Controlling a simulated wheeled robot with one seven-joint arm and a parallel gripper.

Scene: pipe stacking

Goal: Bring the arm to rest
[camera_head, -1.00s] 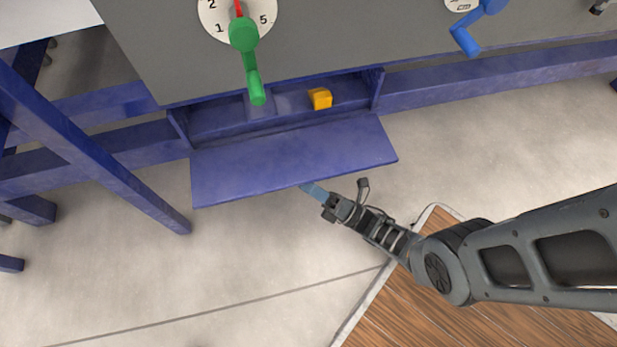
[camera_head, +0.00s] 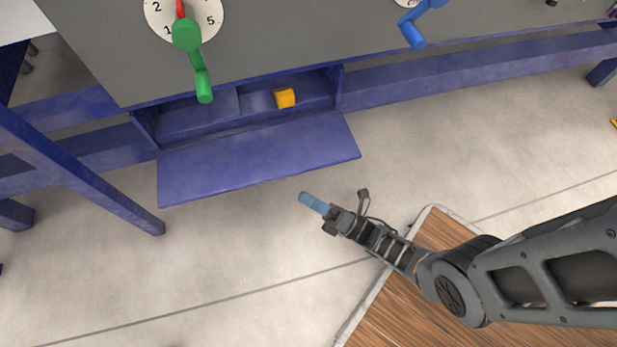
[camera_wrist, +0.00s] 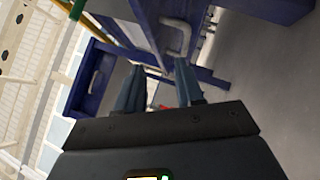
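My gripper (camera_head: 312,202) hangs over bare floor in the head view, just off the lower right of the open blue flap. In the wrist view my gripper (camera_wrist: 159,68) shows two blue-grey fingers standing apart. I see nothing held between them, only background. My arm comes in from the right edge and is bent at the elbow joint.
A blue bench frame with a lowered flap (camera_head: 260,160) lies ahead. A yellow block (camera_head: 285,98) sits in its recess. A green crank handle (camera_head: 196,62) and a blue one (camera_head: 412,28) stick out of the grey panel (camera_head: 300,40). Floor around the gripper is clear.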

